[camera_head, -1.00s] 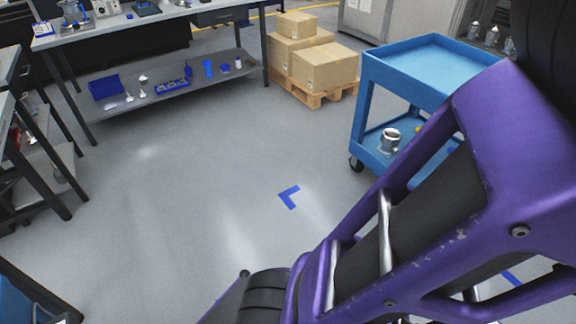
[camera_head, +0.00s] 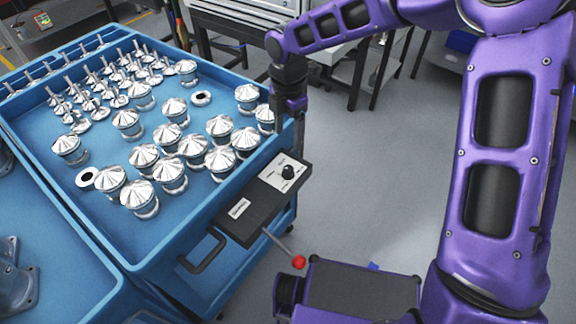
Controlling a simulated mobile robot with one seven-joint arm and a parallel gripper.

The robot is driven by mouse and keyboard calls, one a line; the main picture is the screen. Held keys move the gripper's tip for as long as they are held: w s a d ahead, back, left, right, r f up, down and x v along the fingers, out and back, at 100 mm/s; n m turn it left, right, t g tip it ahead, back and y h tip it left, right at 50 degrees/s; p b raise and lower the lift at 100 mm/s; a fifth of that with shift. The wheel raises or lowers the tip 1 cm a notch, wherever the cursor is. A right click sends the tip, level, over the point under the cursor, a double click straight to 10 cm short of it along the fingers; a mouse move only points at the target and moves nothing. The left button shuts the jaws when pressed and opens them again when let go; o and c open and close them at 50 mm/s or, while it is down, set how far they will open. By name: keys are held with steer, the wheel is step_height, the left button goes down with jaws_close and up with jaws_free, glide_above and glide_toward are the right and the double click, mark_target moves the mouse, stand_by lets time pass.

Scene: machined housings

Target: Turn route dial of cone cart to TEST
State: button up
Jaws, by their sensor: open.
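The cone cart (camera_head: 165,240) is a blue cart at the left, its top tray full of shiny metal cones. A dark control panel (camera_head: 240,215) is fixed at its near right edge. The route dial (camera_head: 288,172) is a black knob on a white plate at the panel's far end. The plate's lettering is too small to read, so the dial's setting cannot be told. My gripper (camera_head: 291,112) points down above and beyond the dial, close to the cart's right rim. It is open and appears apart from the dial.
A lever with a red ball (camera_head: 298,262) sticks out from the panel's near side. A black handle (camera_head: 202,252) is on the cart's near side. Metal cones (camera_head: 220,128) stand close left of my gripper. The grey floor (camera_head: 375,175) at the right is open.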

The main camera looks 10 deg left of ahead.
mark_target(288, 169)
step_height(288, 169, down, 13)
steer(key=shift+f+b, duration=0.1)
steer(key=shift+b, duration=0.75)
jaws_close()
